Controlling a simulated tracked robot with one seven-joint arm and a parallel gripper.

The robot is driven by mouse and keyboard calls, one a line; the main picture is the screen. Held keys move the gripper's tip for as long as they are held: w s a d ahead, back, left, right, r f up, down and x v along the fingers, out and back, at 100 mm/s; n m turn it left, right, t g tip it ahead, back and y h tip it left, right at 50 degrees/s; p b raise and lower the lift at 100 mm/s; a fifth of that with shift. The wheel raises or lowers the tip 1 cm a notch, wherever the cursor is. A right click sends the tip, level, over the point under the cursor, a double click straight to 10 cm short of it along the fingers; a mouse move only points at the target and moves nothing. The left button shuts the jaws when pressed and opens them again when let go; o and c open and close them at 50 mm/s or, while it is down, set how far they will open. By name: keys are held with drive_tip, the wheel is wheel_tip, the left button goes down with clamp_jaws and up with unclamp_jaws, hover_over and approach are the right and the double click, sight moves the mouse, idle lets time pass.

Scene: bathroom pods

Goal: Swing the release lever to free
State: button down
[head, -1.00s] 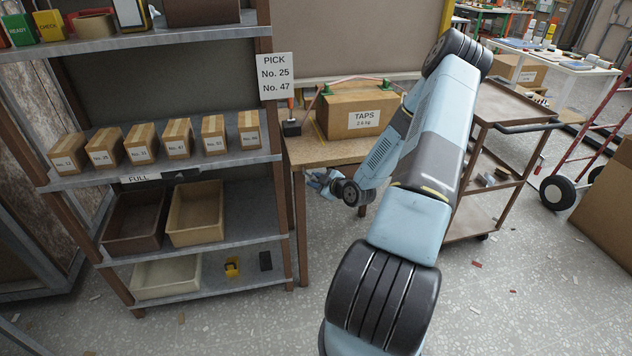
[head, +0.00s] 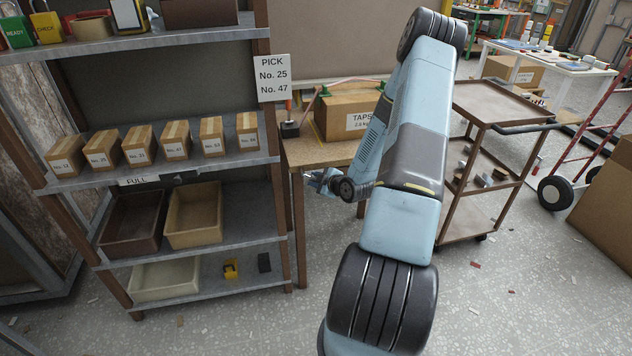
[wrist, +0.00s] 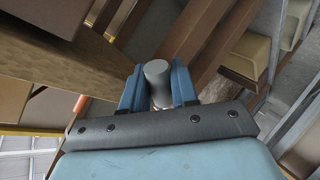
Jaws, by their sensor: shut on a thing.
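My gripper (head: 322,180) is just below the front edge of the wooden workbench (head: 330,153), to the right of the metal shelf. In the wrist view its two blue fingers (wrist: 158,88) are shut on a grey round-ended knob (wrist: 157,70). The knob looks like the end of the release lever, but the rest of it is hidden. An upright orange-handled piece on a black block (head: 289,129) stands on the bench's left end. I cannot tell whether it is linked to the knob.
A TAPS carton (head: 345,112) sits on the bench behind my arm. The shelf (head: 215,255) with boxes and bins stands close on the left. A brown trolley (head: 500,100) stands to the right. The floor in front is mostly clear, with small scraps.

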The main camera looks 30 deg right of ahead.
drive_tip(key=shift+s+f, duration=0.1)
drive_tip(key=c, duration=1)
unclamp_jaws()
